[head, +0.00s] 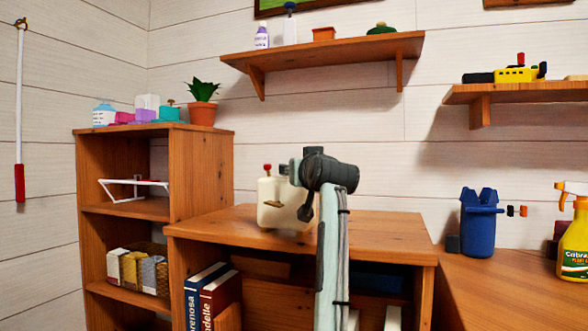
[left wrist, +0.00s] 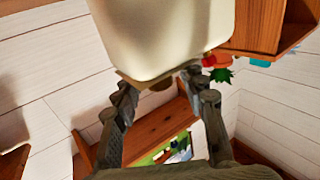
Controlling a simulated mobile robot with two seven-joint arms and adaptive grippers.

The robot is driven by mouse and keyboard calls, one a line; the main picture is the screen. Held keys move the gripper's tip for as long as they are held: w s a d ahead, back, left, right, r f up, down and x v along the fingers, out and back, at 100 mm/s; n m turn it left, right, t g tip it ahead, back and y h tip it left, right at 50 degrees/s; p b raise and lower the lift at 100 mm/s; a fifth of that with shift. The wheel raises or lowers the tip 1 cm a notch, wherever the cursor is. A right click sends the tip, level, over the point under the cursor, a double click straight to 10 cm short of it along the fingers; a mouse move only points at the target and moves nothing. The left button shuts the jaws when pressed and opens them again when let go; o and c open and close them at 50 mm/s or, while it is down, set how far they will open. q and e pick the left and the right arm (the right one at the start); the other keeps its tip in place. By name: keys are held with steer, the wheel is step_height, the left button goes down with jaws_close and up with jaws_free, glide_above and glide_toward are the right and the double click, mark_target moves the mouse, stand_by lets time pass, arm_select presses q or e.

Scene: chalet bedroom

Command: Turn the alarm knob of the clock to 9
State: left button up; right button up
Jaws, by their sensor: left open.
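The clock is a cream, rounded block (head: 269,212) standing on the wooden cabinet top, with a small red piece on top and a brown piece on its near face. My left gripper (head: 297,190) is at its right side, partly covering it. In the left wrist view the cream body (left wrist: 165,35) fills the top, with the left gripper's fingers (left wrist: 163,90) spread apart below it. A small brown knob-like piece (left wrist: 160,84) shows between the fingertips; I cannot tell whether they touch it. The dial marks are not readable. My right gripper is out of view.
The cabinet top (head: 380,231) is clear to the right of the clock. A taller shelf unit (head: 205,160) with a potted plant (head: 202,103) stands to the left. A blue container (head: 479,222) and a yellow spray bottle (head: 574,240) stand at right. Wall shelves hang above.

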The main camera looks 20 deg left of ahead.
arm_select(q)
steer(key=shift+x, duration=2.05)
jaws_close()
